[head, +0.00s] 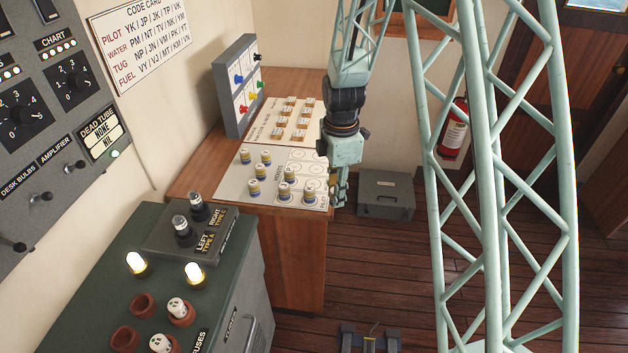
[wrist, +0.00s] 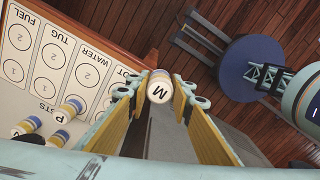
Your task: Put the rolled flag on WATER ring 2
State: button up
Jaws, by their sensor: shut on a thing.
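My gripper (wrist: 160,92) is shut on a rolled flag (wrist: 159,88), a white-topped cylinder marked M, seen end-on between the fingertips. In the head view my gripper (head: 341,190) hangs at the right edge of the pale flag board (head: 232,187); the held flag cannot be made out there. In the wrist view the board has printed rings under FUEL, TUG and WATER. WATER ring 2 (wrist: 87,74) is empty and lies left of my gripper. The held flag appears beyond the board's edge, over the floor side. Other rolled flags (wrist: 60,138) stand on the board.
A grey switch panel (head: 237,85) stands behind the board. A code card (head: 140,35) hangs on the wall. A grey box (head: 386,193) sits on the floor right of the wooden desk (head: 290,255). A blue round stool-like object (wrist: 250,75) shows at right.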

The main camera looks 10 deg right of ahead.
jog(key=shift+d+n, duration=0.15)
jog(key=shift+n, duration=0.15)
jog(key=shift+w, duration=0.15)
jog(key=w+a, duration=0.1)
jog(key=w, duration=0.4)
jog(key=w+a+f, duration=0.1)
jog(key=w, duration=0.3)
jog(key=w+a, duration=0.1)
jog(key=w, duration=0.4)
jog(key=shift+w+a+f, duration=0.1)
jog(key=shift+w+f, duration=0.05)
jog(key=shift+w, duration=0.15)
jog(key=shift+w, duration=0.1)
jog(key=shift+w, duration=0.2)
jog(key=shift+w+a+f, duration=0.1)
jog(key=shift+f, duration=1.7)
jog(key=shift+f, duration=0.2)
jog(key=o, duration=0.7)
